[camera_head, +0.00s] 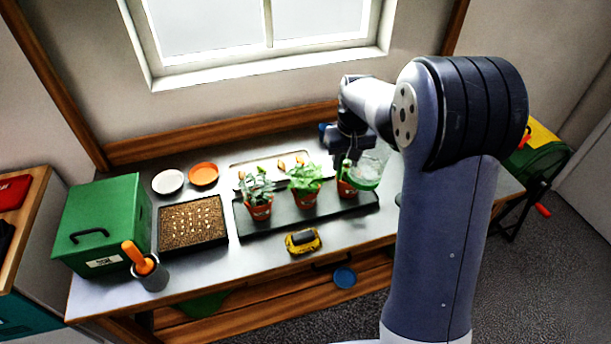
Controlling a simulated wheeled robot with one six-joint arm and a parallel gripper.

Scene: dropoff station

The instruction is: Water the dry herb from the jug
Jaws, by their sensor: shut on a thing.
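My gripper (345,160) is shut on a clear jug (372,160) with green liquid low in it, over the right end of a dark tray (280,223). The jug looks tilted; whether liquid is leaving it cannot be seen. Three terracotta pots stand on the tray. The left plant (257,187) is greyish green and the middle plant (305,176) is bright, leafy green. The right pot (347,189) is just left of and below the jug, and its plant is mostly hidden by my gripper and the jug.
Behind the pots lies a pale tray (240,170) with small orange-brown items. A yellow-and-black object (303,241) lies at the bench's front. A seed tray (191,224), two saucers, a green box (103,215) and a grey cup (151,275) fill the left.

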